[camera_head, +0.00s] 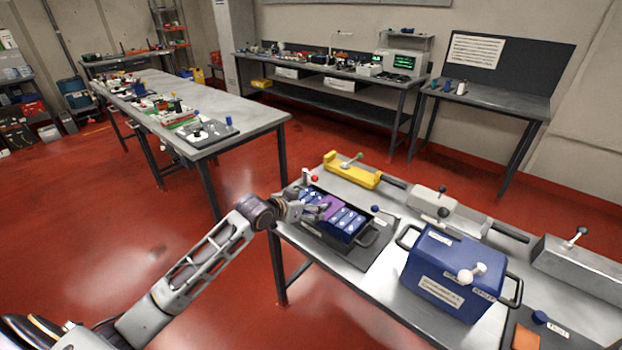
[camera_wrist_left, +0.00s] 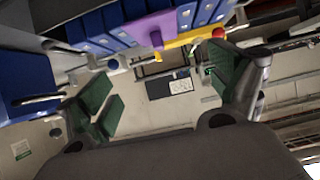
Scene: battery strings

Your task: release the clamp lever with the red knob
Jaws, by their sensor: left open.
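The clamp lever's red knob (camera_head: 314,178) stands at the far left end of the black battery tray (camera_head: 367,239), which holds blue cells (camera_head: 343,219) and a purple strip. In the left wrist view the red knob (camera_wrist_left: 218,32) shows near the tip of the right-hand finger; I cannot tell whether they touch. My left gripper (camera_head: 318,210) is at the tray's left side, close to the red knob. It is open, its green-padded fingers (camera_wrist_left: 165,85) wide apart with nothing held between them. A second lever with a dark blue knob (camera_head: 375,209) stands at the tray's right side. My right gripper is out of view.
A yellow fixture (camera_head: 352,170) lies behind the tray. A blue box with handles (camera_head: 447,262) stands to the right on the same bench. Grey blocks with levers (camera_head: 581,263) stand farther right and behind. Another long table (camera_head: 235,122) stands at the back left.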

